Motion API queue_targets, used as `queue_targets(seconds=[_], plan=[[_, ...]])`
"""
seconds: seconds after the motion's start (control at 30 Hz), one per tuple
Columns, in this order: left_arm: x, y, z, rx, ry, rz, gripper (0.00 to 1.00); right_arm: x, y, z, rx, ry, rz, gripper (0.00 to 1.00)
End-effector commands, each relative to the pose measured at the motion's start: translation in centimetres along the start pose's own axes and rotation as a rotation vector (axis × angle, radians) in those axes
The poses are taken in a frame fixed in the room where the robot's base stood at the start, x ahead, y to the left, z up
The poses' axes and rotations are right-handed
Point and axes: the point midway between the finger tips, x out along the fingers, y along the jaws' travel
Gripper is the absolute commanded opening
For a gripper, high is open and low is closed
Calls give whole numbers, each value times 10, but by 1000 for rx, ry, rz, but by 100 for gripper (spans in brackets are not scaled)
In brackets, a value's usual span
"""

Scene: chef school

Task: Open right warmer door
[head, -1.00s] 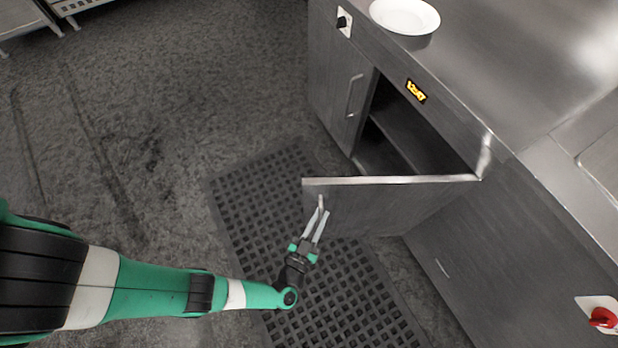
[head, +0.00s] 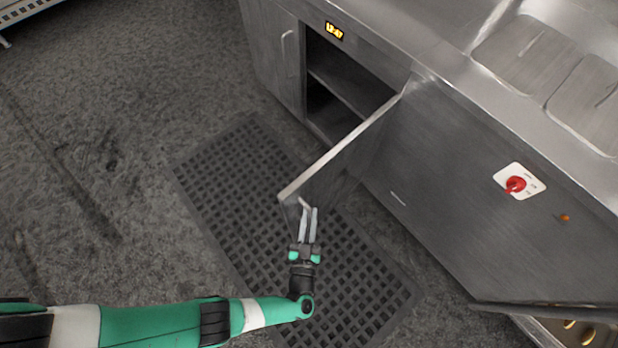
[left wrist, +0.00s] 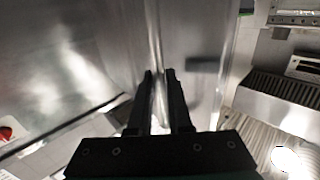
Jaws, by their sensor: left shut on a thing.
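The right warmer door (head: 345,165) is a grey metal panel that stands wide open, swung out from the warmer cabinet (head: 345,82). Its hinge edge is at the cabinet's right side and its free edge points toward the lower left. My left gripper (head: 307,209) is shut on the door handle (head: 303,203) near the free edge. In the left wrist view the two dark fingers (left wrist: 160,82) are close together against the metal panel, with the handle between them mostly hidden. My right gripper is not in view.
The open compartment shows an empty shelf (head: 350,88). The left warmer door (head: 272,55) is closed. A red knob (head: 515,184) is on the front panel at right. Another open door (head: 550,312) is at the lower right. A rubber mat (head: 225,165) lies on the clear floor.

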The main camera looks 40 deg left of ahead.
Motion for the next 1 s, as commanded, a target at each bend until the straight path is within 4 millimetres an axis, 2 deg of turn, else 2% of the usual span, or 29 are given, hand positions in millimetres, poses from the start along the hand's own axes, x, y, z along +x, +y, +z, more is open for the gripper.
queue_targets(seconds=[0.3, 0.33, 0.47, 0.8, 0.87, 1.0], plan=[[0, 0, 1, 1, -4, 3, 0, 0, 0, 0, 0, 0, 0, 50], [0, 0, 1, 1, -4, 3, 23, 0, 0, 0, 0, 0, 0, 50], [0, 0, 1, 1, -3, 2, 46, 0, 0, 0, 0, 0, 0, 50], [-3, 1, 0, 1, -1, 3, 47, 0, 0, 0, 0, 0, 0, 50], [-8, 1, 0, 0, -2, 5, 47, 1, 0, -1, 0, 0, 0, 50], [-34, 2, -1, 3, -1, 9, 47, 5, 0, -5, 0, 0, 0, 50]])
